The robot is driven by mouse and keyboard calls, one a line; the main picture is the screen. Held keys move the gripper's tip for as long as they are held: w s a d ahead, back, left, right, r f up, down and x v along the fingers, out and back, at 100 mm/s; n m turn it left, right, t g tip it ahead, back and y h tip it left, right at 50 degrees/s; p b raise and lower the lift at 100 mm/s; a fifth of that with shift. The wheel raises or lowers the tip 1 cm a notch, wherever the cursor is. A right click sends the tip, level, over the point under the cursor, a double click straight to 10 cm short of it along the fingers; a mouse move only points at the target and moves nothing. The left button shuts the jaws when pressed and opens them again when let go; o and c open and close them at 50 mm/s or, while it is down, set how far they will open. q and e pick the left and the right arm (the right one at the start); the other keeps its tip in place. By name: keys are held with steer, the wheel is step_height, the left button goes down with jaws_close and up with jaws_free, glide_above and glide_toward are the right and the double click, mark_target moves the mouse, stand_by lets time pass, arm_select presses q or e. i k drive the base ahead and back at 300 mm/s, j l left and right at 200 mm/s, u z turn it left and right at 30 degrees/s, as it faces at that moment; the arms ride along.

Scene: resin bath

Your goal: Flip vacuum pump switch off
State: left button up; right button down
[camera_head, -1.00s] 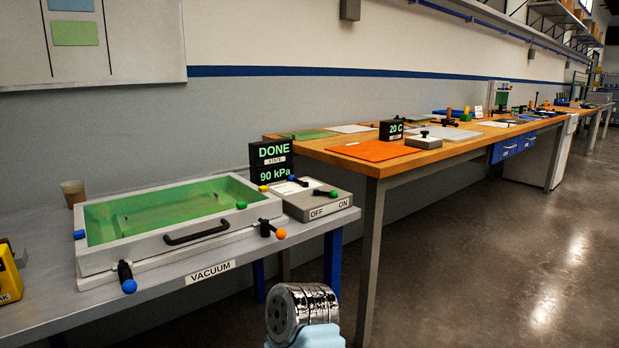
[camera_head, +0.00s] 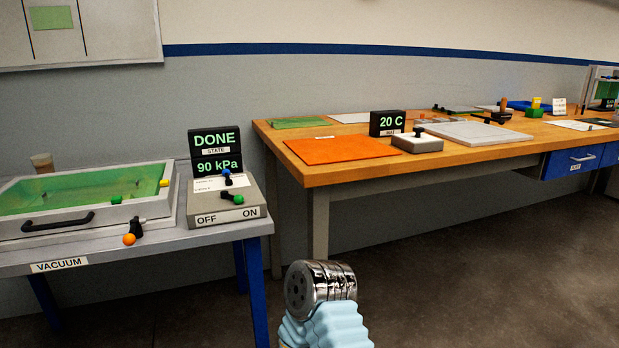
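The vacuum pump control box (camera_head: 258,211) stands at the right end of the grey table, with OFF on the left and ON on the right of its front. Its black switch lever with a green knob (camera_head: 239,199) points right, toward ON. A second lever with a blue knob (camera_head: 227,173) is behind it. The display (camera_head: 214,141) behind the box reads DONE and 90 kPa. Neither gripper's fingers are visible. A chrome cylinder with a light blue ribbed sleeve, part of my own arm, shows at the bottom centre, well apart from the box.
A vacuum chamber (camera_head: 112,208) with green contents and an orange-knobbed lever (camera_head: 129,239) is left of the box. A cup (camera_head: 42,163) stands behind it. A wooden bench (camera_head: 400,164) to the right carries an orange mat (camera_head: 340,150) and a 20 C display (camera_head: 388,123). Open floor lies in front.

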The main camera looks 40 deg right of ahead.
mark_target(238, 199)
steer(key=k+l, duration=0.1)
steer(key=l, duration=0.3)
steer(key=k+l, duration=0.15)
steer(key=l, duration=0.25)
steer(key=k+l, duration=0.1)
steer(key=l, duration=0.25)
